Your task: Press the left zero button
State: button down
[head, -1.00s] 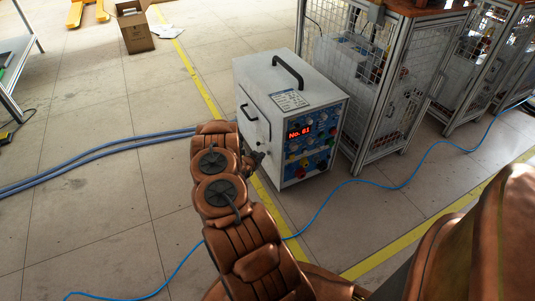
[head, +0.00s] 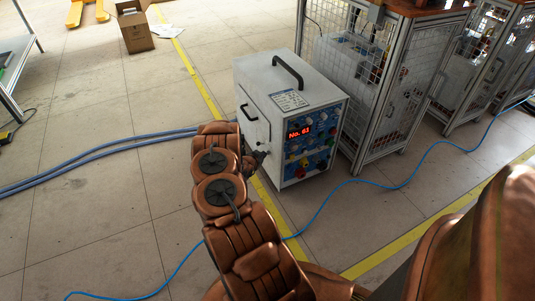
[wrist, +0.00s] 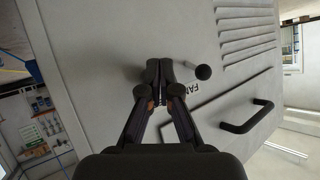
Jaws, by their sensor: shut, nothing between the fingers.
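The grey-white induction heater (head: 262,78) stands on the floor in the head view, with a red number display (head: 299,132) and several coloured knobs and buttons on its blue front panel (head: 320,136). I cannot tell which of them is the left zero button. My gripper (head: 258,156) is beside the heater's left side, partly hidden by my arm. In the wrist view my gripper (wrist: 158,72) is shut and empty in front of a light panel (wrist: 100,50). A round black knob (wrist: 204,72) is just right of the fingertips. Whether the fingertips touch the panel is unclear.
A black handle (wrist: 246,116) sticks out of the panel on the right in the wrist view, below vent slots. A mesh cage (head: 385,110) stands close right of the heater. Blue cables (head: 120,150) lie on the floor to the left. A cardboard box (head: 134,28) stands farther back.

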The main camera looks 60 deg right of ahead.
jog(key=shift+s+d, duration=0.15)
dwell(0.5)
jog(key=shift+w+a, duration=0.5)
jog(key=shift+a, duration=0.2)
jog(key=shift+a, duration=0.1)
jog(key=w+a, duration=0.1)
jog(key=a, duration=0.1)
jog(key=w+a, duration=0.1)
jog(key=a, duration=0.1)
jog(key=shift+w+b, duration=0.35)
jog(key=shift+b, duration=0.05)
dwell(0.9)
